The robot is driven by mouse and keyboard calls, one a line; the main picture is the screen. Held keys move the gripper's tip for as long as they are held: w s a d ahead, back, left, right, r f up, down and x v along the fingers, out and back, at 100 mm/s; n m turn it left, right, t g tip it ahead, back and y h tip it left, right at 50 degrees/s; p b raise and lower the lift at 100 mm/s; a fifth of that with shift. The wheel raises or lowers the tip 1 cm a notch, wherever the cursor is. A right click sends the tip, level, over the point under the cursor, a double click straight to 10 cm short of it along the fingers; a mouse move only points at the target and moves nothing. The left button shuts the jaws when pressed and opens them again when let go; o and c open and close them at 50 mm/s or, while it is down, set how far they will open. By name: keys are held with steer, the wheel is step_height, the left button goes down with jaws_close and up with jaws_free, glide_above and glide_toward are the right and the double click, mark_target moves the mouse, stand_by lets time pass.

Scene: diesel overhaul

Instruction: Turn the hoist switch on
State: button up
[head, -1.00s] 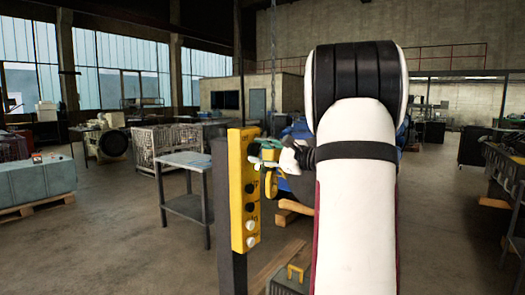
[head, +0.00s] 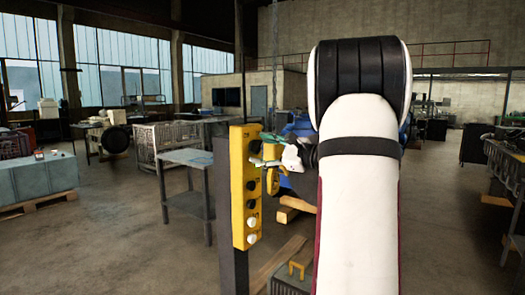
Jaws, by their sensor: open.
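A yellow hoist control box (head: 245,200) stands upright on a dark post (head: 228,200), left of my arm in the head view. Its face carries a column of black and white buttons, with small markings beside them. My gripper (head: 260,152) is at the upper part of the box, right in front of its face, small in the picture and open. The fingertips overlap the box's edge there, and I cannot tell whether they touch it. The switch itself is not clearly seen behind the gripper. A yellow hook (head: 272,182) shows just below the gripper.
A grey metal table (head: 185,157) stands left of the post. Wooden beams (head: 290,212) and a grey crate with a yellow handle (head: 297,270) lie low to the right of the box. My white arm fills the centre right. Open floor lies at the left.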

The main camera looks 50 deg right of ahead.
steer(key=s, duration=1.1)
steer(key=shift+s+d, duration=0.3)
steer(key=shift+d, duration=0.15)
